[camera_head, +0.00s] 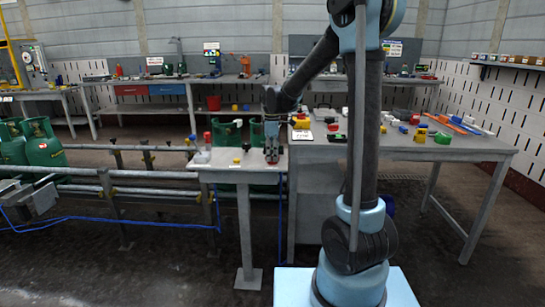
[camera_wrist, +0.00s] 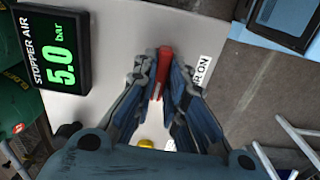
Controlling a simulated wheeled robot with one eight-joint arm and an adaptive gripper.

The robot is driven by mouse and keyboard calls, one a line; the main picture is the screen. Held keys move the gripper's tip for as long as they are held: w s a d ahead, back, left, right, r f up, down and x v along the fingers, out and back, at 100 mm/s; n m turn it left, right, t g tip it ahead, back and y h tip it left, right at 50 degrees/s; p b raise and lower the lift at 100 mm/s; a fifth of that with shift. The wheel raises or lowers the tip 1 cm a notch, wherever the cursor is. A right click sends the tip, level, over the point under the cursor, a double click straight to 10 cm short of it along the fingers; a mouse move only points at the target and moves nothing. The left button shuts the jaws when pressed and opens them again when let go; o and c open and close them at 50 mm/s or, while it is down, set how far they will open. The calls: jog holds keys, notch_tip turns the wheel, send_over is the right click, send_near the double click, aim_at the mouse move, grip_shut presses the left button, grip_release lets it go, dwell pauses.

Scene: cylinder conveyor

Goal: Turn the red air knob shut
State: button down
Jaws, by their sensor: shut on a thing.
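The red air knob (camera_wrist: 164,58) shows as a red bar in the wrist view, between the two fingertips of my gripper (camera_wrist: 161,76). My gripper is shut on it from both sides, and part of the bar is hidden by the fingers. A white label with "ON" readable (camera_wrist: 202,70) sits just right of the knob, partly covered by a finger. In the head view my gripper (camera_head: 271,156) points down at the right end of a small grey stand (camera_head: 222,176). The knob is hardly visible there.
A display (camera_wrist: 62,50) reads "STOPPER AIR 5.0 bar". A yellow button (camera_head: 237,161) is on the stand, left of my gripper. Green gas cylinders (camera_head: 42,145) stand by the conveyor rails (camera_head: 150,174) at left. A grey workbench (camera_head: 450,149) with small parts stands at right.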

jog(key=shift+w+m, duration=0.1)
jog(key=shift+m, duration=0.2)
jog(key=m, duration=0.3)
jog(key=shift+m, duration=0.3)
jog(key=m, duration=0.4)
jog(key=shift+m, duration=0.3)
jog(key=m, duration=0.4)
jog(key=shift+w+m, duration=0.1)
jog(key=shift+m, duration=0.2)
jog(key=m, duration=0.4)
jog(key=shift+m, duration=0.3)
jog(key=c, duration=1.6)
grip_release()
jog(key=shift+c, duration=0.2)
